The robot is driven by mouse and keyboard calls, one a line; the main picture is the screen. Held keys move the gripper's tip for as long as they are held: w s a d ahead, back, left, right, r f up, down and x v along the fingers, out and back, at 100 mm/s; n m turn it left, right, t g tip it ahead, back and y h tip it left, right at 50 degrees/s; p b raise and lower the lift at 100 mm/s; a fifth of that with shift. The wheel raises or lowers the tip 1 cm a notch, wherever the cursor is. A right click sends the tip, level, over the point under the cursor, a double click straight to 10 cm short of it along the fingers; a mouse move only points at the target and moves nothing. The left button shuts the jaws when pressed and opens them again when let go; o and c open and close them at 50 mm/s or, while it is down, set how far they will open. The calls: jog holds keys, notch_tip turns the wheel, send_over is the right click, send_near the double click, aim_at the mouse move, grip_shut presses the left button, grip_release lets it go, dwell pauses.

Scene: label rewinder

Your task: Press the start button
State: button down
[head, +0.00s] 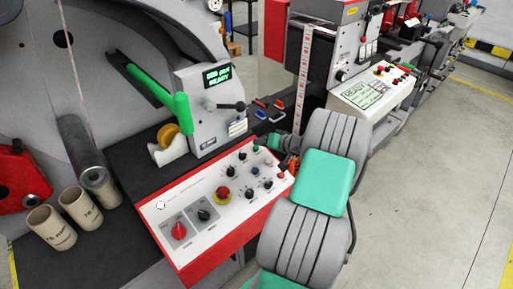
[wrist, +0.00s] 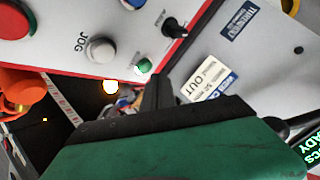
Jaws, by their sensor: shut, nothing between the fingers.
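The control panel (head: 160,220) is a white sloped face with a red front edge. A small green button (wrist: 144,65) sits near the panel's edge in the wrist view; I take it as the start button, though its label is too small to read. It also appears near the panel's far right corner in the head view (head: 256,149). My gripper (wrist: 158,80) is shut and empty, its dark fingertips close beside the green button in the wrist view. I cannot tell whether they touch. In the head view my arm hides part of the panel's right end, and the fingers are hard to make out.
A white button marked JOG (wrist: 101,50), a black knob (wrist: 173,28) and a large red button (wrist: 15,20) are nearby. A red emergency stop (head: 222,193) is mid-panel. A display unit (head: 213,105) stands behind the panel. Cardboard cores (head: 50,228) stand at left; clear floor lies right.

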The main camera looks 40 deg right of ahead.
jog(key=shift+w+f+b, duration=0.15)
jog(key=shift+f+b, duration=0.25)
jog(key=shift+b, duration=0.15)
